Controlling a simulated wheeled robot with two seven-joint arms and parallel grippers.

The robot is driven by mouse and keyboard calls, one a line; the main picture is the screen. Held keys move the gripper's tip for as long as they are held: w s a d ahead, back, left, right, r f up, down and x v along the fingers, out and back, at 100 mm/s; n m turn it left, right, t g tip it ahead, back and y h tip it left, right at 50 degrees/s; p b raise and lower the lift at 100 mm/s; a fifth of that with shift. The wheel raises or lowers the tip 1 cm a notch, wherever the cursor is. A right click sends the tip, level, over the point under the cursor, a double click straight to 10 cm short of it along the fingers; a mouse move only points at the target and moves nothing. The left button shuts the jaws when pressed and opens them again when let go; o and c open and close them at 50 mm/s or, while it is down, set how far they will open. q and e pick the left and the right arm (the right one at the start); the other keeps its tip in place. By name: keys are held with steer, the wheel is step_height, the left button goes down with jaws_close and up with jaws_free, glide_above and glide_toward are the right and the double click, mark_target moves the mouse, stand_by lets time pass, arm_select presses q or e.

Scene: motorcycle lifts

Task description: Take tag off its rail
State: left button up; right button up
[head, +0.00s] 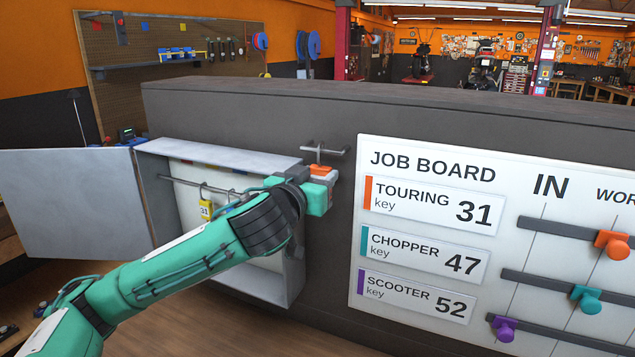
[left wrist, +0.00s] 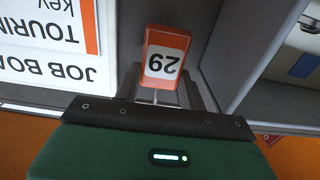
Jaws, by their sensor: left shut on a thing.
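An orange tag (head: 321,170) is at the tip of my left gripper (head: 322,182), just below a short metal rail (head: 325,151) on the grey wall. In the left wrist view the tag (left wrist: 165,55) shows a white label with 29, upside down in the picture. My left gripper is shut on this tag; its fingers are mostly hidden behind the tag and the gripper body. I cannot tell whether the tag still hangs on the rail. My right gripper is not in view.
Left of the rail is an open key cabinet (head: 230,155), its door (head: 65,203) swung left. A yellow tag 31 (head: 206,209) hangs on its rod, with a blue tag partly behind my arm. The job board (head: 425,162) with sliding coloured knobs is to the right.

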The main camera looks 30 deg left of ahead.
arm_select(q)
steer(key=shift+r, duration=0.35)
arm_select(e)
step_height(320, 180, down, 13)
steer(key=b, duration=1.3)
arm_select(q)
steer(key=s+d+b, duration=0.1)
steer(key=s+b, duration=0.3)
steer(key=s, duration=1.4)
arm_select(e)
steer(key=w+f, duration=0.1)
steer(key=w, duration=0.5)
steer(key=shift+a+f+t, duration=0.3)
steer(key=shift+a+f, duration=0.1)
arm_select(q)
steer(key=shift+r, duration=0.35)
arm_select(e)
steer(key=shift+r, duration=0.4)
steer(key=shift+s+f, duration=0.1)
